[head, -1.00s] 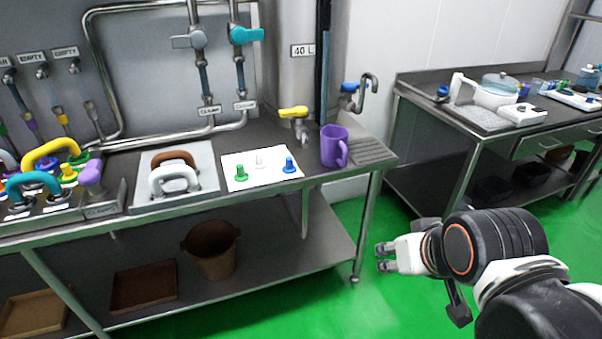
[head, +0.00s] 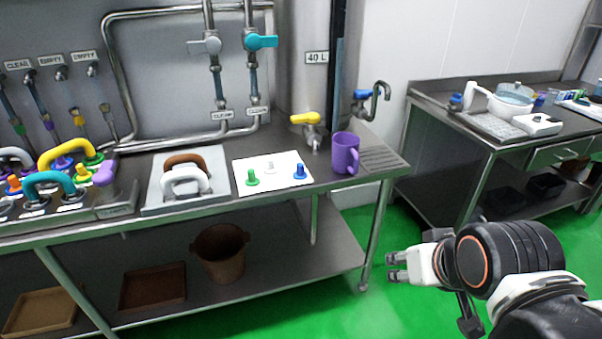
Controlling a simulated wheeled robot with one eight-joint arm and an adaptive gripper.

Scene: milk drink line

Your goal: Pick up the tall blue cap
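A blue cap (head: 299,173) stands upright at the right of a white mat (head: 270,186) on the steel table. A green cap (head: 252,178) and a white cap (head: 269,165) stand on the same mat. The blue cap looks about as tall as the green one; exact heights are too small to tell. My gripper (head: 393,267) is in front of the table's right end, over the green floor, well apart from the caps. Its two fingers show a gap with nothing between them.
A grey tray (head: 156,192) with brown and white handles lies to the left. A table leg (head: 376,232) is near my gripper. Another bench (head: 432,133) stands at the right.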

